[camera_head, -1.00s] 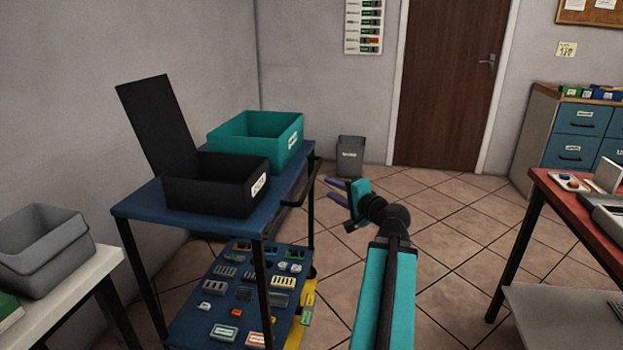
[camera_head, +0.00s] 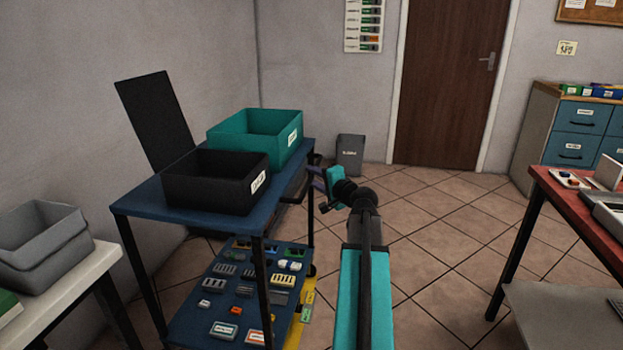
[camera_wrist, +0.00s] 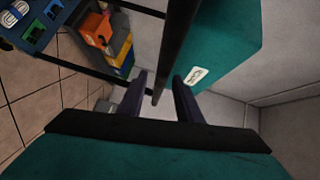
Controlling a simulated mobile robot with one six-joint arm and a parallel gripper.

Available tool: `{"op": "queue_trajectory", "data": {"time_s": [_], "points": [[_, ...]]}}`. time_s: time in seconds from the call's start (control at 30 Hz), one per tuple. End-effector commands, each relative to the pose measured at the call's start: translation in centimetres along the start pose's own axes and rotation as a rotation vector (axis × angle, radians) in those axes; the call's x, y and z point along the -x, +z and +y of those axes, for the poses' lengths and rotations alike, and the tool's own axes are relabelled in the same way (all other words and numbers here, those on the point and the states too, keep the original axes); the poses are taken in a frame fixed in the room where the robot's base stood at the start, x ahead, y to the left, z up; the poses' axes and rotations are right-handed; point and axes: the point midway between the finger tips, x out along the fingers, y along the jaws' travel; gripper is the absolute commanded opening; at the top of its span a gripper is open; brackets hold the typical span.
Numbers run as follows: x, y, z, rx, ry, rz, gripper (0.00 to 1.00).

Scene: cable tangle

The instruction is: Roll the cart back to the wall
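The cart (camera_head: 140,203) has a blue top, black legs and a lower blue shelf. It stands left of centre, near the grey wall (camera_head: 60,90). Its dark handle bar (camera_head: 296,192) is at the right end, partly hidden in the head view. My gripper (camera_head: 315,176) is at that end, beside the bar. In the wrist view, my gripper (camera_wrist: 160,84) has its two purple fingers apart, and the handle bar (camera_wrist: 175,52) runs between them with gaps on both sides. I cannot tell how deep the bar sits between them.
A black box (camera_head: 215,185) and a teal bin (camera_head: 255,135) stand on the cart, with several small parts below. A grey bin (camera_head: 350,155) is by the back wall. A red table (camera_head: 560,195) is at right; tiled floor between is clear.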

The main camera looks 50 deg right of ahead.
Motion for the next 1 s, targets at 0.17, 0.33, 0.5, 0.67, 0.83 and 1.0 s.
{"op": "queue_trajectory", "data": {"time_s": [0.17, 0.33, 0.5, 0.67, 0.83, 1.0], "points": [[-1.3, 0.0, 0.0, 0.0, 0.0, 0.0, 0.32], [-1.6, 0.1, 0.0, 0.0, 0.0, 0.0, 0.32], [-1.6, 0.1, 0.0, 0.0, 0.0, 0.0, 0.32], [-1.6, 0.0, 0.0, 0.0, 0.0, 0.0, 0.17], [-1.6, 0.0, 0.0, 0.0, 0.0, 0.0, 0.0], [-1.6, 0.0, 0.0, 0.0, 0.0, 0.0, 0.0]]}}
